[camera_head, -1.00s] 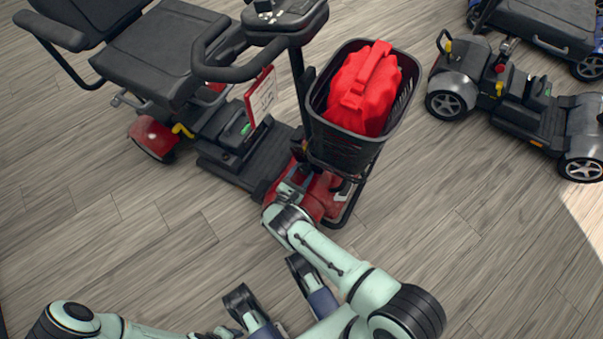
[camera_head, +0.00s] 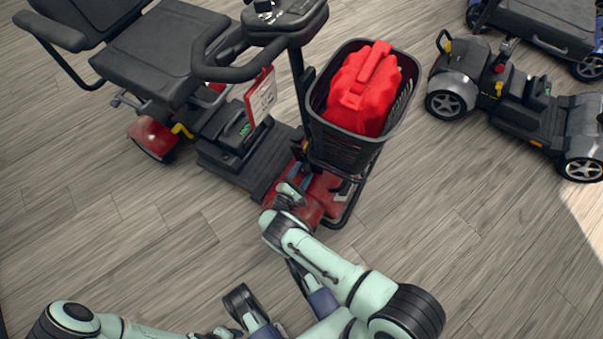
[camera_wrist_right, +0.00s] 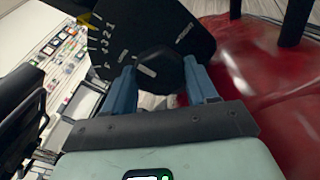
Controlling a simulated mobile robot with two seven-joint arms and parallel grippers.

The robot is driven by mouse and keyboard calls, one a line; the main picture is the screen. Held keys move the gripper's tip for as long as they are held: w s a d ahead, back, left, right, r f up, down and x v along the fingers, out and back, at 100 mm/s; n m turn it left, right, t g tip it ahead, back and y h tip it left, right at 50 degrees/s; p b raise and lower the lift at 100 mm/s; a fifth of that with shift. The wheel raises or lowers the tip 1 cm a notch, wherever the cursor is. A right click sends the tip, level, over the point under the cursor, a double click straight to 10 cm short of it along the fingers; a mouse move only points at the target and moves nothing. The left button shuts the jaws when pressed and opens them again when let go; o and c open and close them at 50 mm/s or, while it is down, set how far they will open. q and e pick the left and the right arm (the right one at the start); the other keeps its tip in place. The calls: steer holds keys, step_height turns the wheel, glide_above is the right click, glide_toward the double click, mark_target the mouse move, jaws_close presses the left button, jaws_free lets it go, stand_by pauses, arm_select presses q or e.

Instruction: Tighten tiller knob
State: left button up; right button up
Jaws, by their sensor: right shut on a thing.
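The red scooter's tiller (camera_head: 297,85) stands upright, with its black basket in front. The tiller knob (camera_wrist_right: 157,70) is black with a pale mark, beside a dark plate with a printed number scale (camera_wrist_right: 120,40). My right gripper (camera_wrist_right: 160,85) has its two blue-grey fingers on either side of the knob and is shut on it. In the head view the right gripper (camera_head: 293,192) is low at the tiller's base, partly hidden by my wrist, and the knob cannot be made out. My left arm runs along the bottom edge; its gripper does not show.
The scooter's red body (camera_wrist_right: 265,90) is close beside the right finger. Other scooters (camera_head: 520,95) stand at upper right. The wood floor at right is clear.

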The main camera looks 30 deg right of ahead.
steer(key=shift+a+m, duration=0.1)
steer(key=shift+m, duration=0.7)
steer(key=o, duration=1.1)
steer(key=shift+c, duration=0.2)
steer(key=p+v, duration=0.1)
steer(key=v, duration=1.1)
steer(key=shift+s+a, duration=0.15)
steer(key=shift+a, duration=0.1)
arm_select(q)
steer(key=shift+w+d+r+t, duration=0.1)
steer(key=shift+w+r+t, duration=0.2)
steer(key=shift+w, duration=0.45)
arm_select(e)
steer(key=shift+s+a, duration=0.2)
steer(key=shift+a, duration=0.15)
